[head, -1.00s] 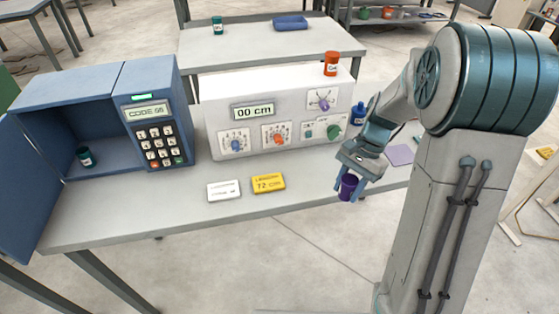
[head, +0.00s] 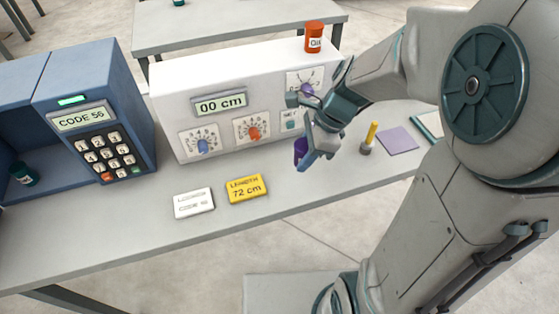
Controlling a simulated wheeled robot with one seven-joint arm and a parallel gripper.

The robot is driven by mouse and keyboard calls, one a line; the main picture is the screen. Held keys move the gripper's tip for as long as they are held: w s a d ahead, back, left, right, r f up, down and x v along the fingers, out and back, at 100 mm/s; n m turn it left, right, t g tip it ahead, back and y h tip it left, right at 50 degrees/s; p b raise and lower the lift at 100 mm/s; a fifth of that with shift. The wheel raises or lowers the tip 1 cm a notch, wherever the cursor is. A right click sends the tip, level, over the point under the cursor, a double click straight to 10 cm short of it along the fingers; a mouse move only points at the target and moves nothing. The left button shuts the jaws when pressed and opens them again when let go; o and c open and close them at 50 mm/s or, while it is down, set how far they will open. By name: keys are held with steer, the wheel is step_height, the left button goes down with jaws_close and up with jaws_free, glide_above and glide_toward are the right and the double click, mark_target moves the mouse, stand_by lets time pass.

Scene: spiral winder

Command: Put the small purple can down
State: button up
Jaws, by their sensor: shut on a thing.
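The small purple can (head: 300,150) is in the head view, partly hidden behind my gripper's fingers. My gripper (head: 310,152) is shut on it, in front of the right part of the white machine. I cannot tell whether the can touches the table.
The white machine (head: 172,100) with dials stands behind, an orange can (head: 314,38) on top. A yellow lever (head: 370,136) stands between my gripper and the purple square. A yellow card (head: 246,188) and a white card (head: 193,203) lie in front. A blue locker (head: 95,72) stands left.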

glide_above(277, 172)
steer(key=d, duration=0.1)
steer(key=f, duration=0.3)
steer(key=shift+d+f, duration=0.2)
steer(key=shift+f, duration=2)
steer(key=shift+b, duration=0.3)
steer(key=shift+f, duration=0.2)
steer(key=o, duration=1)
steer(key=shift+w+r, duration=0.1)
steer(key=shift+r, duration=0.1)
